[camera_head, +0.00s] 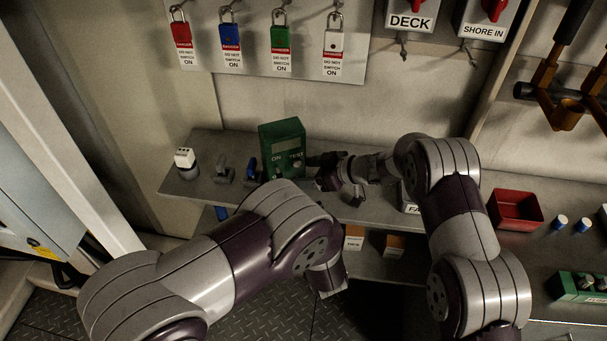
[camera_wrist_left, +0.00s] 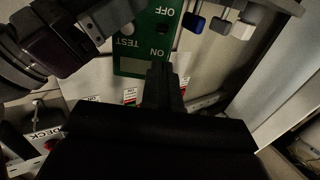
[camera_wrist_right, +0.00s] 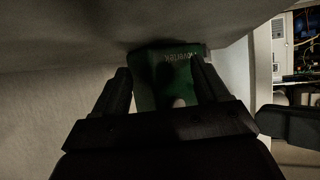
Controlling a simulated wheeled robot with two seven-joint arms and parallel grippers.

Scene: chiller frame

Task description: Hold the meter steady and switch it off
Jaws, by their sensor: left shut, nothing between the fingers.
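The green meter (camera_head: 283,139) stands upright on the grey shelf, with ON and TEST labels on its front. In the left wrist view the meter (camera_wrist_left: 133,66) appears upside down, and OFF also shows. My right gripper (camera_head: 318,169) is at the meter's right side. In the right wrist view its fingers (camera_wrist_right: 162,78) are apart, with the meter (camera_wrist_right: 168,75) filling the space between them. My left gripper (camera_wrist_left: 163,75) is shut and empty, its tips before the meter's face. In the head view my left arm hides this gripper and the meter's lower front.
A white-topped switch (camera_head: 185,158) and grey and blue levers (camera_head: 224,172) stand left of the meter. Padlocks with tags (camera_head: 231,42) hang on the board above. A red tray (camera_head: 516,208) sits right of my right arm. Brown-orange blocks (camera_head: 354,240) are on the lower shelf.

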